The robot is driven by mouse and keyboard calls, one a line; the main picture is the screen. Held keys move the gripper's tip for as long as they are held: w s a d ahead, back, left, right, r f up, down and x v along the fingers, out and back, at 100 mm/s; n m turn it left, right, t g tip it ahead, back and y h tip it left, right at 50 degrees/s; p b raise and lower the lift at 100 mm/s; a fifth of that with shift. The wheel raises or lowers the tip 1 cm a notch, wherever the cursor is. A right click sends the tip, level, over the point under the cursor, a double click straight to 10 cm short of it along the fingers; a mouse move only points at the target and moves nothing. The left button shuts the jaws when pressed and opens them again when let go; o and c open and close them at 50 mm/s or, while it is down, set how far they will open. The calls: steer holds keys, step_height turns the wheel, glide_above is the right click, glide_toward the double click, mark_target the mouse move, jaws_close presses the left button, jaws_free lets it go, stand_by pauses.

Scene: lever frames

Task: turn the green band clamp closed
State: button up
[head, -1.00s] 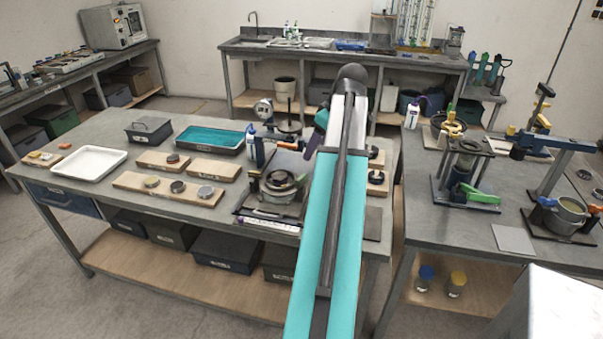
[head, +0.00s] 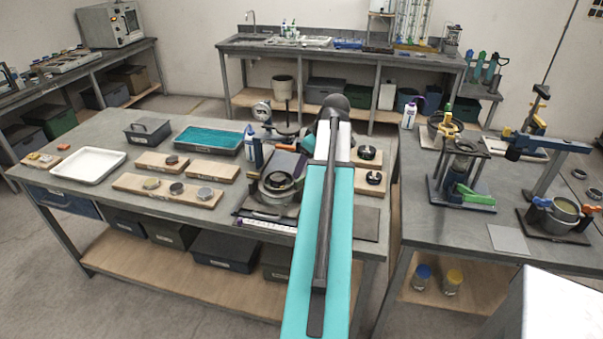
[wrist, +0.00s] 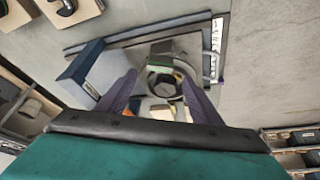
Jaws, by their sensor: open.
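My gripper (wrist: 160,79) is open, with its two purple fingers apart in the wrist view. In the head view, my arm hides most of it. Between and beyond the fingers is a round ring-shaped fixture (wrist: 163,62) with a small yellow-green part inside. The fixture also shows on the middle bench (head: 278,183), left of my arm. A bright green lever (head: 474,194) sticks out low from a clear-cylinder stand (head: 460,165) on the right bench, away from my gripper. I cannot tell which green part is the band clamp. No contact with the fixture is visible.
A blue-sided block (wrist: 85,67) stands beside the fixture in the wrist view. Wooden boards (head: 168,190) with round pieces, a white tray (head: 94,166) and a teal tray (head: 209,139) lie to the left. A blue-armed stand (head: 545,145) rises on the right bench.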

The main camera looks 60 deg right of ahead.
mark_target(301, 179)
steer(key=shift+p+x, duration=0.7)
steer(key=shift+x, duration=2.1)
